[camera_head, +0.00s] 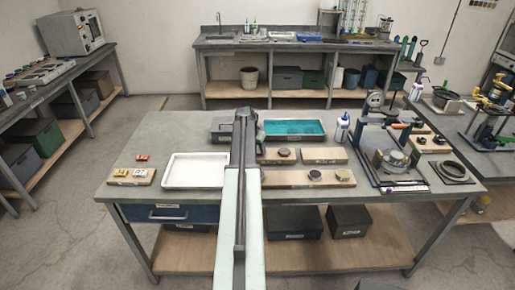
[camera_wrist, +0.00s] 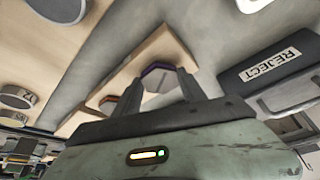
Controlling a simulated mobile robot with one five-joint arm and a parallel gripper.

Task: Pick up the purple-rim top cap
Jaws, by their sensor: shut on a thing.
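The purple-rim top cap (camera_wrist: 158,78) is a grey disc with a purple edge. In the wrist view it sits between the two fingers of my gripper (camera_wrist: 160,90), which is shut on it. A wooden board (camera_wrist: 155,48) shows behind the cap; I cannot tell whether the cap still touches it. In the head view my arm reaches over the middle of the table (camera_head: 370,207), and the cap is hidden behind it.
An orange-brown-rimmed cap (camera_wrist: 108,103) lies near the held cap. In the head view, a white tray (camera_head: 166,184), a teal tray (camera_head: 295,138) and a press-like fixture (camera_head: 385,165) are around my arm.

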